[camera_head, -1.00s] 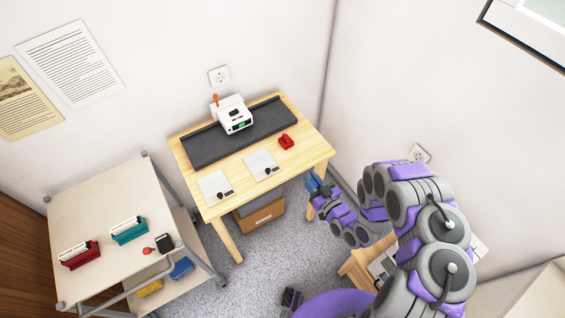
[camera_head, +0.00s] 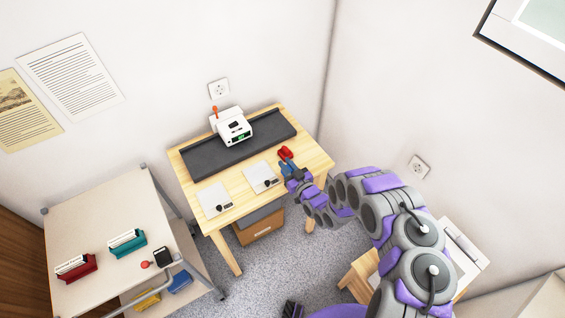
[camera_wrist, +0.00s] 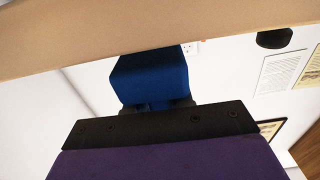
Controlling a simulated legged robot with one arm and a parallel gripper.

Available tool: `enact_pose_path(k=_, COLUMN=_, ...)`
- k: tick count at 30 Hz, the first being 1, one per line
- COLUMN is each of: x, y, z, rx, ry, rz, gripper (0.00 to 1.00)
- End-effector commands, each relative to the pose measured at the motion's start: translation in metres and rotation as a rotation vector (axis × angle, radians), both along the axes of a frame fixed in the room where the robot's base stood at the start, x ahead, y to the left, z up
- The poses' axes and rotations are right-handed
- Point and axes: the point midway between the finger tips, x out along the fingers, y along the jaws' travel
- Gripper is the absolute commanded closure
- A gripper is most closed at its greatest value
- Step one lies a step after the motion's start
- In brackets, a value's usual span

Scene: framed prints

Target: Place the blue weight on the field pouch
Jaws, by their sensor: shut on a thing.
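My gripper (camera_head: 288,170) is at the front right of the wooden table, just in front of a small red object (camera_head: 285,153). It is shut on the blue weight (camera_wrist: 152,78), a blue block that fills the space past my dark fingers in the wrist view. In the head view the weight is small and partly merged with my gripper. Two pale flat items (camera_head: 215,199) (camera_head: 261,177), each with a small dark piece, lie on the table left of my gripper. I cannot tell which thing is the field pouch.
A white device (camera_head: 231,126) stands on a dark grey mat (camera_head: 200,155) along the table's back. A cart (camera_head: 95,205) at left holds red and teal holders. A brown box (camera_head: 262,228) is under the table. A wooden stand (camera_head: 362,272) is at lower right.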

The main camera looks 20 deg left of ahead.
Motion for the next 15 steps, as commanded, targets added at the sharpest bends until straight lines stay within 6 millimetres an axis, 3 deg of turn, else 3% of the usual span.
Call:
enact_pose_path(k=9, x=0.022, y=0.025, z=-0.002, rx=0.005, ry=-0.002, rz=-0.001, gripper=1.00)
enact_pose_path(k=15, x=0.019, y=0.023, z=-0.015, rx=0.004, ry=0.000, rz=0.000, gripper=1.00)
